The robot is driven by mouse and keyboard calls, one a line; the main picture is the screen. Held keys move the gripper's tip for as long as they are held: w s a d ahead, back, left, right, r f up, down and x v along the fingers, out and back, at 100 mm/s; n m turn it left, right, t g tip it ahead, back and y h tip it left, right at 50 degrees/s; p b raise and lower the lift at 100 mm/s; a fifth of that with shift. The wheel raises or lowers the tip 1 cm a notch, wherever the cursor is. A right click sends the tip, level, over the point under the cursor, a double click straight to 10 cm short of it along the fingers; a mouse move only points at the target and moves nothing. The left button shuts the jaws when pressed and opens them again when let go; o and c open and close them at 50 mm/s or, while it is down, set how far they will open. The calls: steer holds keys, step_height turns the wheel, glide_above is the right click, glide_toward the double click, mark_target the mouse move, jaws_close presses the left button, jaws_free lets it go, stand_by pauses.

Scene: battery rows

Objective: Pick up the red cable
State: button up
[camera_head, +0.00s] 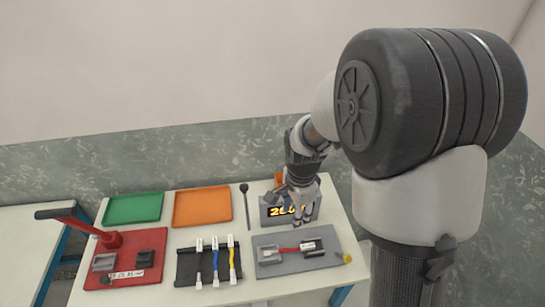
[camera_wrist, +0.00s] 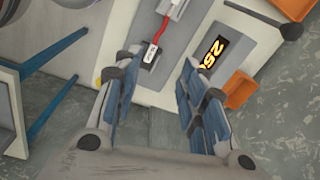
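The red cable (camera_head: 289,250) lies on a grey board (camera_head: 270,241) at the right of the table, between two grey blocks. A white-labelled connector (camera_head: 308,246) is at its right end. In the wrist view the red cable (camera_wrist: 161,36) runs from a white-labelled connector (camera_wrist: 151,53) up to a block (camera_wrist: 176,7) at the top edge. My gripper (camera_head: 297,228) hangs above the back right of the board, fingers down. In the wrist view my gripper (camera_wrist: 156,72) is open and empty. The labelled connector shows ahead of the gap between its fingers, apart from them.
A display box (camera_head: 274,214) stands behind the board, close to my gripper. A black rack (camera_head: 186,260) with white, blue and yellow cables is left of the board. A red press (camera_head: 112,240) is farther left. Green (camera_head: 133,208) and orange (camera_head: 203,207) trays lie at the back.

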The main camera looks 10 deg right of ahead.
step_height(320, 180, down, 5)
steer(key=w+m, duration=0.2)
steer(key=b, duration=0.2)
glide_above(290, 248)
steer(key=shift+m+g, duration=0.3)
step_height(290, 248, down, 12)
steer(key=shift+r, duration=0.15)
step_height(290, 248, down, 6)
steer(key=shift+r+b, duration=0.15)
steer(key=shift+b, duration=0.5)
steer(key=shift+c, duration=0.3)
jaws_close()
